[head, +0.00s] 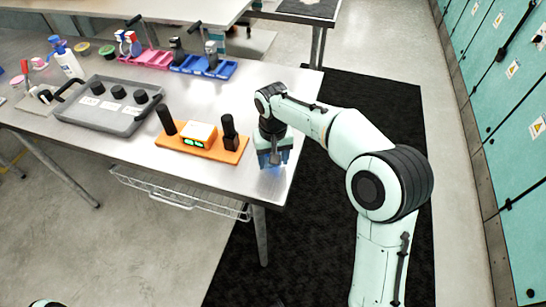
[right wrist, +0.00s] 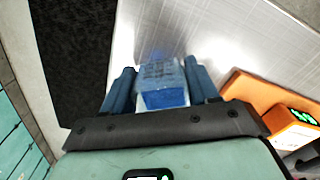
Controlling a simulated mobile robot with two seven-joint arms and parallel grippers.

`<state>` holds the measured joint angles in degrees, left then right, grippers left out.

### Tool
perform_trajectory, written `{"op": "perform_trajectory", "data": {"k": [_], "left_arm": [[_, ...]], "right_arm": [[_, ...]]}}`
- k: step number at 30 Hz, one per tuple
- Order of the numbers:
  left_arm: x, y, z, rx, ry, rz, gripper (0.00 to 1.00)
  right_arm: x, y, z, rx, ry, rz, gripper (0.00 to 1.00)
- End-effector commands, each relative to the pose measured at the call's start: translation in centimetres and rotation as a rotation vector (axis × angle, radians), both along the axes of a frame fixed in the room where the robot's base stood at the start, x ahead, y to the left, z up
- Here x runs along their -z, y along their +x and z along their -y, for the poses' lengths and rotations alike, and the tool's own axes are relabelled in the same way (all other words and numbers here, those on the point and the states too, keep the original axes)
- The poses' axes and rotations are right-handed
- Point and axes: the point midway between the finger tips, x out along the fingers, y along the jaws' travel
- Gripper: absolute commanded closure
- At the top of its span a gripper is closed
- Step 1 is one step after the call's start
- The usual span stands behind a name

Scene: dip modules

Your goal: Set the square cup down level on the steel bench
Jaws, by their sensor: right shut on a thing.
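The square cup (right wrist: 162,88) is a translucent blue, squarish thing with markings on its side, between the two blue fingers of my right gripper (head: 273,157) in the right wrist view. The right gripper is shut on it and points down at the right end of the steel bench (head: 215,88), near the front corner. In the head view the gripper mostly hides the cup; only a bluish patch shows under the fingers. I cannot tell whether the cup touches the bench. My left gripper is not in view.
An orange base (head: 232,155) with two black posts and a green display stands just left of the gripper. Blue (head: 205,67) and pink (head: 150,60) trays lie behind. Bare steel lies behind the gripper.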

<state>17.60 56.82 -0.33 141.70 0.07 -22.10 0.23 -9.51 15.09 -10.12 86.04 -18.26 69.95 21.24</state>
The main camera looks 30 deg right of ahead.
Motion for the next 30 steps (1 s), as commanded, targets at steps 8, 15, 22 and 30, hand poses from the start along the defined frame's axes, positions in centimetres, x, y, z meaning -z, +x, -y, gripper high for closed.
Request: {"op": "perform_trajectory", "data": {"k": [8, 15, 22, 30], "left_arm": [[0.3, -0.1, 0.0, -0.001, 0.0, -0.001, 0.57], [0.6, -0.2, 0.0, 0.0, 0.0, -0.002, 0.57], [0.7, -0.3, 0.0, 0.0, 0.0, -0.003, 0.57], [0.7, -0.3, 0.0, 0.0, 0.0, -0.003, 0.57]], "right_arm": [[0.6, 0.0, 0.0, 0.0, 0.0, -0.001, 0.7], [1.0, 0.0, 0.0, 0.0, 0.0, -0.001, 0.7], [1.2, 0.0, 0.0, 0.0, 0.0, -0.001, 0.11], [1.2, 0.0, 0.0, 0.0, 0.0, -0.001, 0.11]]}}
